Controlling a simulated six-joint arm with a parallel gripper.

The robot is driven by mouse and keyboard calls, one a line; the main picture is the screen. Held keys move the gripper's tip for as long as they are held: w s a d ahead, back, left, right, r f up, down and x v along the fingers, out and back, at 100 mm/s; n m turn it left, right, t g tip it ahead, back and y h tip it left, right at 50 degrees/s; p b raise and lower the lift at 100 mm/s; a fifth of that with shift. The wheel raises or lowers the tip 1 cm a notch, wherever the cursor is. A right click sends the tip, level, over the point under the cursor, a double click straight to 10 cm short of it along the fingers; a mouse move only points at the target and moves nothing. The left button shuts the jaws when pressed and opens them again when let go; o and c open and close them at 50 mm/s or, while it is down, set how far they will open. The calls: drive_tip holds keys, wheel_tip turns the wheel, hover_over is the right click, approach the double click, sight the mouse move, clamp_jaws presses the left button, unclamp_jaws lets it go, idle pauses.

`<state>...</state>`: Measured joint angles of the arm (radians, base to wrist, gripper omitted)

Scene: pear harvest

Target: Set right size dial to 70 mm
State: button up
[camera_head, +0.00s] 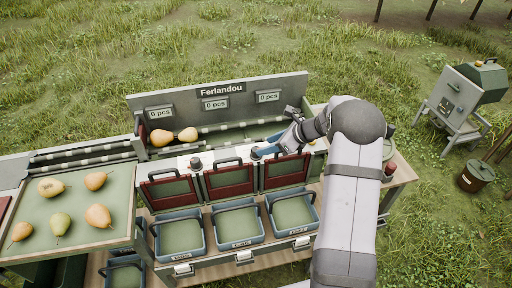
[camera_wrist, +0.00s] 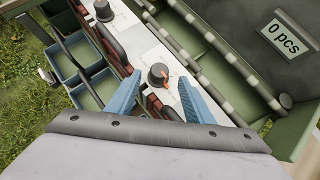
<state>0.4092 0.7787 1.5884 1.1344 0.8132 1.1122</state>
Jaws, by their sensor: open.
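The right size dial (camera_wrist: 158,74) is a dark round knob with a red pointer on the white panel strip. In the wrist view it appears between the two blue fingertips of my gripper (camera_wrist: 161,80), which is open. A clear gap shows on each side of the dial, and I cannot tell how far the tips are above the panel. Scale numbers are not readable.
Red-framed flaps (camera_head: 174,191) line the panel's front, above blue bins (camera_head: 180,236). A tray (camera_head: 80,205) with several pears is left.

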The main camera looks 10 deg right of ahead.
drive_tip(key=shift+p+x, duration=1.2)
drive_tip(key=shift+x, duration=2.45)
drive_tip(key=c, duration=1)
